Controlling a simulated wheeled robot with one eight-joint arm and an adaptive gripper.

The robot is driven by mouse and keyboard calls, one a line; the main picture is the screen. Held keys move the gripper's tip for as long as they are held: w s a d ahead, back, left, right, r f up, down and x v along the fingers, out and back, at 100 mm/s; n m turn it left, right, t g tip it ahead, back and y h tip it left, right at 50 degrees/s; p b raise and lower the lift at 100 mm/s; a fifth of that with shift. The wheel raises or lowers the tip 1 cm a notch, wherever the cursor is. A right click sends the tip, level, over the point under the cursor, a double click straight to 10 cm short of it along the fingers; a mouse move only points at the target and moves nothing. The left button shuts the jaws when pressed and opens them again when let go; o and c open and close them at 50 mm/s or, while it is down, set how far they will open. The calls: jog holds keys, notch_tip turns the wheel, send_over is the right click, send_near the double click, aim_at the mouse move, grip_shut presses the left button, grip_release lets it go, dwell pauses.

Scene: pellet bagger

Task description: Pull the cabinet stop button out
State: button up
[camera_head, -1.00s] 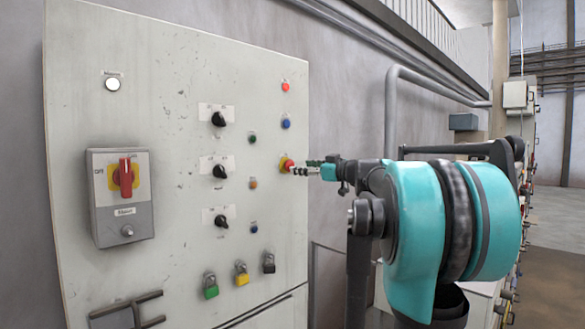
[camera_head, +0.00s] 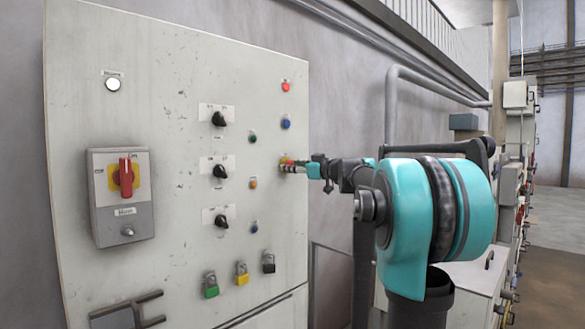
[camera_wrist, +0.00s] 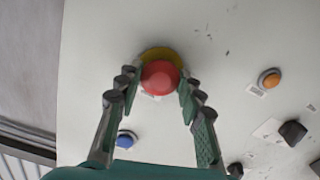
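The cabinet stop button is a red mushroom head on a yellow collar. In the wrist view the stop button (camera_wrist: 160,77) sits between the two fingertips of my gripper (camera_wrist: 160,88). The fingers are spread, one on each side of the red head. The gaps beside the head look narrow, and I cannot tell whether either finger touches it. In the head view my gripper (camera_head: 291,167) reaches the cabinet face from the right. It hides most of the stop button (camera_head: 284,160) there.
The grey cabinet (camera_head: 150,80) carries a red rotary switch (camera_head: 125,178), black selector knobs, small coloured buttons and padlocks (camera_head: 241,274). A blue button (camera_wrist: 126,139) and an orange button (camera_wrist: 269,79) lie near my fingers. Pipes (camera_head: 392,115) run along the wall behind.

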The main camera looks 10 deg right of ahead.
grip_shut()
jog(key=shift+s+d, duration=0.35)
jog(key=shift+s, duration=0.15)
jog(key=o, duration=0.7)
grip_release()
jog(key=v, duration=1.2)
